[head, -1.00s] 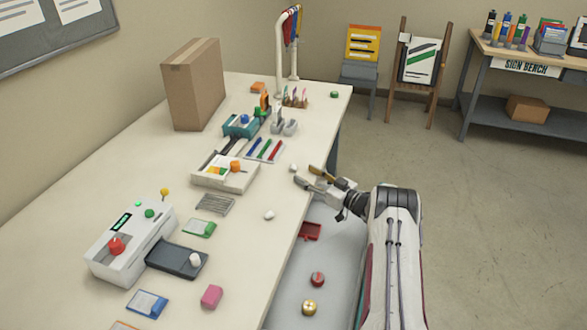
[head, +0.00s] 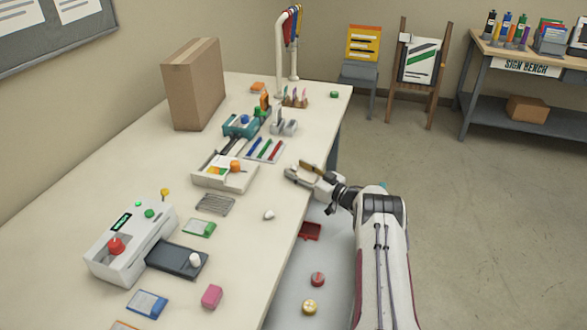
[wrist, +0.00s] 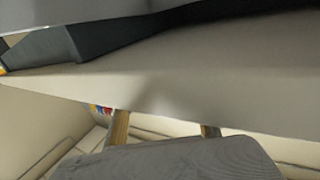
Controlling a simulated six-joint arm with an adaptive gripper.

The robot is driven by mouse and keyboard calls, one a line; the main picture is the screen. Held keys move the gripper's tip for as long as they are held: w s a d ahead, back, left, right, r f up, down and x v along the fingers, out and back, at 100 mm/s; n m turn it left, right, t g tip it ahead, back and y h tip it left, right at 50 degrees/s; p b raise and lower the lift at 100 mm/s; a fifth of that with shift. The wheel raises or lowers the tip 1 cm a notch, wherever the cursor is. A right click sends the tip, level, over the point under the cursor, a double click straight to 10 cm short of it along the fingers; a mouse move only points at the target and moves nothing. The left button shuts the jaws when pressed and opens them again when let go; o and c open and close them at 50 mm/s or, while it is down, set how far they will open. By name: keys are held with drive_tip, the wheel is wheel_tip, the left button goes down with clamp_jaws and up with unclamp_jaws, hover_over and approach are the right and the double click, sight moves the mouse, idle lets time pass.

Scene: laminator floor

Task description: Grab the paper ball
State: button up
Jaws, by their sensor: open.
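My gripper (head: 296,169) is open over the right edge of the cream worktable in the head view, its fingers pointing left. A small white lump seen at its fingertips a moment ago cannot be picked out now; the fingers seem to cover it. Another small white lump (head: 269,215), which looks like crumpled paper, lies in the open on the table, nearer the camera and apart from my gripper. I cannot tell for sure which is the paper ball. In the wrist view two finger parts (wrist: 165,130) show apart, with no ball visible between them.
A white tray (head: 212,182) with coloured pieces stands left of my gripper, with a pen tray (head: 266,149) beyond. A white machine (head: 130,245) with a red knob, a dark pad (head: 185,262) and a pink block (head: 212,296) are nearer. A cardboard box (head: 190,90) stands at the back.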

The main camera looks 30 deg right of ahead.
drive_tip(key=c, duration=0.8)
drive_tip(key=shift+r, duration=0.1)
drive_tip(key=shift+r, duration=4.9)
